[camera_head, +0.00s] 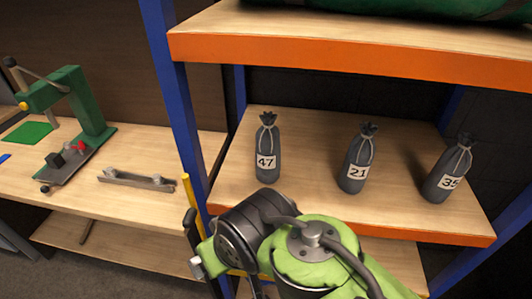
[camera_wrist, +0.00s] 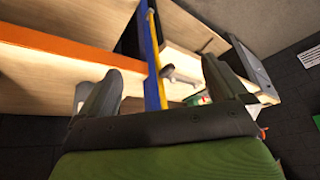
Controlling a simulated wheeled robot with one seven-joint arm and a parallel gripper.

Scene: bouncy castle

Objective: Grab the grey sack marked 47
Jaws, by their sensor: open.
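The grey sack marked 47 (camera_head: 266,147) stands upright on the middle shelf, at its left end, tied at the neck with a pale cord. My green and black arm is in front of and below it in the head view, and the gripper jaws are hidden there. In the wrist view my gripper (camera_wrist: 160,92) is open with nothing between its two fingers. That view looks past the shelf's orange edge and a blue post; no sack shows in it. The gripper is apart from the sack.
Sacks marked 21 (camera_head: 357,160) and 35 (camera_head: 449,170) stand to the right on the same wooden shelf (camera_head: 310,185). An upper shelf (camera_head: 370,57) hangs above. A blue post (camera_head: 172,75) rises left of the sack. A workbench (camera_head: 130,205) with a green press (camera_head: 85,110) is at left.

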